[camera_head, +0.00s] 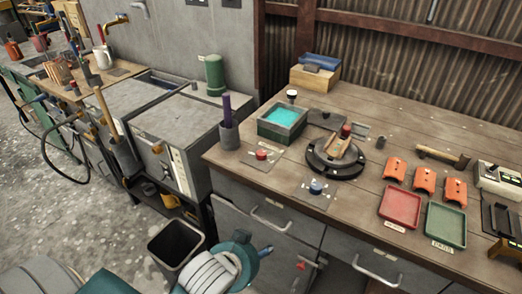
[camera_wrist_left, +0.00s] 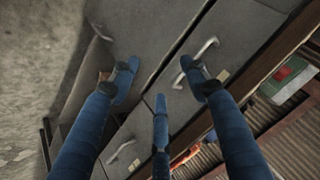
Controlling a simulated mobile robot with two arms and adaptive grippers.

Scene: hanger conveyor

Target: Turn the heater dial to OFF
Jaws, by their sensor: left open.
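Two small dials sit on marked plates on the wooden workbench (camera_head: 285,172). A red dial (camera_head: 262,155) is just in front of the tank of cyan liquid (camera_head: 283,121). A blue dial (camera_head: 317,187) is nearer the front edge, before the round black turntable. I cannot tell which is the heater dial, and their markings are too small to read. My left gripper (camera_head: 265,251) is low, in front of the bench's drawers, and apart from both dials. In the left wrist view its blue fingers (camera_wrist_left: 158,82) are spread and empty. My right gripper is not in view.
Drawer fronts with handles (camera_head: 270,222) lie below the bench edge. A black bin (camera_head: 176,249) stands on the floor. A dark cup (camera_head: 229,134) holds a purple rod left of the red dial. Red (camera_head: 400,208) and green (camera_head: 446,225) trays lie at right.

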